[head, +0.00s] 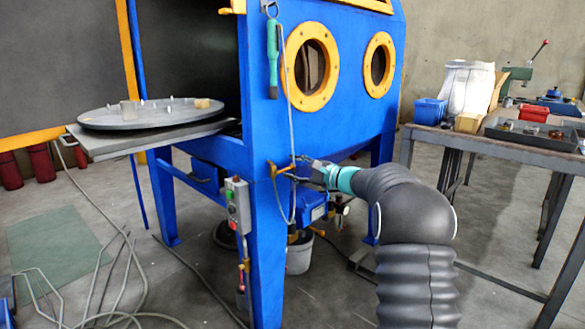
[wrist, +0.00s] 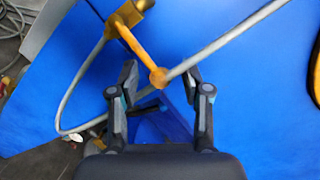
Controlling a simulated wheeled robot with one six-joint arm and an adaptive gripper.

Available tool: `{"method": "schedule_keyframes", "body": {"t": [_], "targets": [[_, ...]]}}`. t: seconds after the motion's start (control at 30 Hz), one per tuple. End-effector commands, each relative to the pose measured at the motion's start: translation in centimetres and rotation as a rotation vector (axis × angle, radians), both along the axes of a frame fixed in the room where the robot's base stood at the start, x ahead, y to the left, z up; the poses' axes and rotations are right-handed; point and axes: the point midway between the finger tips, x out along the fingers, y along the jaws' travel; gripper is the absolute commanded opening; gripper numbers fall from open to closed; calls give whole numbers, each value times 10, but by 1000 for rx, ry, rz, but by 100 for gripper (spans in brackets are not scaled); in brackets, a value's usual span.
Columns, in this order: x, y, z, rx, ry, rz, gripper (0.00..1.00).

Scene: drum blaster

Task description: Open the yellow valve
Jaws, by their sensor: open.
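The yellow valve (wrist: 127,22) is at the upper left of the wrist view, with its handle slanting down to the right and ending in a round knob. In the head view the yellow valve (head: 281,170) is on the blue machine's front leg. My gripper (wrist: 161,78) is open and empty. The knob end of the handle appears between and just beyond its two fingertips; I cannot tell whether they touch. In the head view my gripper (head: 308,170) is right of the valve, partly hidden by my own arm.
A grey hose (wrist: 235,35) runs across the wrist view close to the fingertips and behind the knob. The blue blasting machine (head: 262,130) fills the space behind. A grey control box (head: 238,205) hangs left of the leg. A workbench (head: 480,145) stands at the right.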

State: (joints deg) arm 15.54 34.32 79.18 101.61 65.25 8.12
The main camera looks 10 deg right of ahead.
Motion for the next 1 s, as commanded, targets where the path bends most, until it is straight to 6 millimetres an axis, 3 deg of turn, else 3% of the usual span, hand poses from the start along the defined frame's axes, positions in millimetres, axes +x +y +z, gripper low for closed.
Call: {"method": "schedule_keyframes", "body": {"t": [0.4,0.6,1.0], "targets": [[5,6,0,0,0,-1,48],[5,6,0,0,0,-1,0],[6,5,2,-15,-12,-1,0]]}}
